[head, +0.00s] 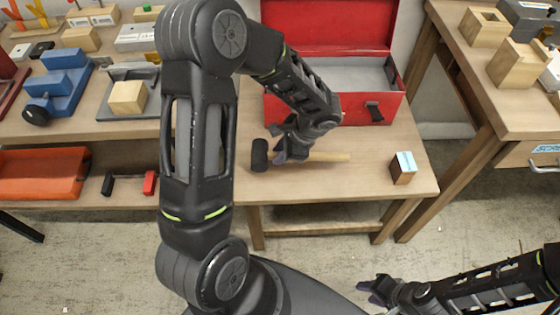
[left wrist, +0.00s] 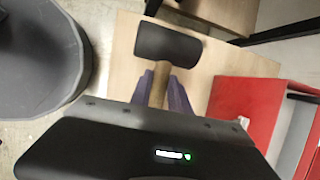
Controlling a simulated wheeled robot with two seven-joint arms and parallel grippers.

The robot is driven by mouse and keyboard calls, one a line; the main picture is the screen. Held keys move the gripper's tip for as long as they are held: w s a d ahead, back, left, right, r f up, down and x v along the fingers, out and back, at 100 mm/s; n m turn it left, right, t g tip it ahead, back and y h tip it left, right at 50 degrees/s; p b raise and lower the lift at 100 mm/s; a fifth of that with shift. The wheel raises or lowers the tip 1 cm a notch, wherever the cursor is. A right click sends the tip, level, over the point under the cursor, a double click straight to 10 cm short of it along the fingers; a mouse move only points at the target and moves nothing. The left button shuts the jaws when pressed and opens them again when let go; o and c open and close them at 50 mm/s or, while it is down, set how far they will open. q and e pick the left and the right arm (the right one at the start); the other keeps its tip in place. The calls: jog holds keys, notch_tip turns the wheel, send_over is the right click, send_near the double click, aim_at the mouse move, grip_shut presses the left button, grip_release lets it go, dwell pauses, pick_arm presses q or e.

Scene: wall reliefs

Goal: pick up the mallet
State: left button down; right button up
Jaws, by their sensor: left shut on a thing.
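The mallet has a black head (head: 259,155) and a light wooden handle (head: 335,157). It lies at the small wooden table, in front of the red toolbox, with its handle pointing right. My left gripper (head: 280,156) is shut on the handle close to the head. In the left wrist view the black head (left wrist: 168,42) sits just beyond my purple fingertips (left wrist: 160,90), with the handle between them. I cannot tell whether the mallet touches the tabletop. My right gripper (head: 376,290) is low at the right, over the floor, away from the mallet; its fingers look apart and empty.
The open red toolbox (head: 395,108) stands behind the mallet. A small wooden block with a pale blue top (head: 403,167) sits at the table's right. A bench (head: 80,125) with several blocks and tools is at the left, another table (head: 480,90) at the right.

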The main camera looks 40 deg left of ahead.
pick_arm(q)
notch_tip(320, 180, up, 2)
dwell(0.7)
